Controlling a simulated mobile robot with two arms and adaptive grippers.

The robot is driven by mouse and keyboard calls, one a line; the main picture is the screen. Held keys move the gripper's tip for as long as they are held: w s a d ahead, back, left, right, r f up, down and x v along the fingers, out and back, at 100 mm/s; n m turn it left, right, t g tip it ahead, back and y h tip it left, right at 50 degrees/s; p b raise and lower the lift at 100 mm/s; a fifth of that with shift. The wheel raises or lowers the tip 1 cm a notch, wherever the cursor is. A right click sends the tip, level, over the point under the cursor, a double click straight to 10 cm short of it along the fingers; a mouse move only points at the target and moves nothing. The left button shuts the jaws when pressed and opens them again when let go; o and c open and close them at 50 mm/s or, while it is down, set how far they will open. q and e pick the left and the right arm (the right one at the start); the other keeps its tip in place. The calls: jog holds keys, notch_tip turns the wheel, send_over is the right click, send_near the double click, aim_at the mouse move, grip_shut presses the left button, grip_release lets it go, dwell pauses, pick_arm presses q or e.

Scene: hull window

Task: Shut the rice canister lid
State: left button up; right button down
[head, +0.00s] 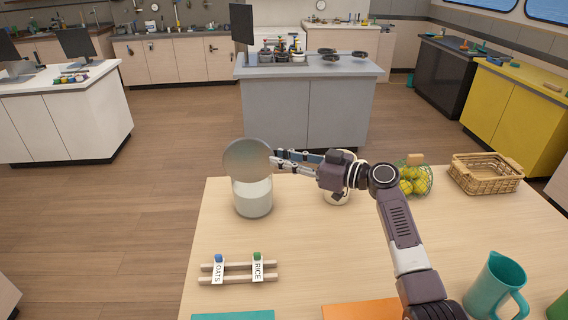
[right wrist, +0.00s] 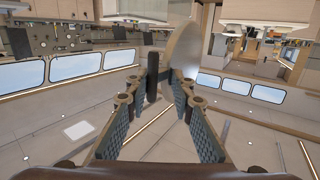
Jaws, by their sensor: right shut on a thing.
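A clear canister (head: 253,197) with white contents stands upright on the table, left of my right arm. Its round lid (head: 246,158) is raised, tilted up above the canister's mouth; whether a hinge joins them cannot be seen. My right gripper (head: 275,161) is shut on the right edge of the lid. In the right wrist view the lid (right wrist: 188,45) shows nearly edge-on at the fingertips. A second pale canister (head: 337,196) is mostly hidden behind my right gripper and wrist. My left gripper is out of view.
A wooden rack (head: 238,278) holds OATS and RICE tags in front of the canister. A wire basket of yellow fruit (head: 413,180), a wicker basket (head: 486,173) and a teal pitcher (head: 494,288) stand to the right. Bare tabletop lies between rack and canister.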

jog(key=shift+w+d+f+m+g+h+b, duration=0.15)
jog(key=shift+w+m+g+h+b, duration=0.25)
jog(key=shift+w+m+g+b, duration=0.45)
jog(key=shift+w+a+f+m+g+h+b, duration=0.1)
jog(key=shift+w+m+g+h+b, duration=0.4)
jog(key=shift+w+m, duration=0.55)
jog(key=c, duration=1.7)
grip_release()
jog(key=shift+s+d, duration=0.1)
jog(key=v, duration=1.2)
jog(key=shift+f, duration=0.1)
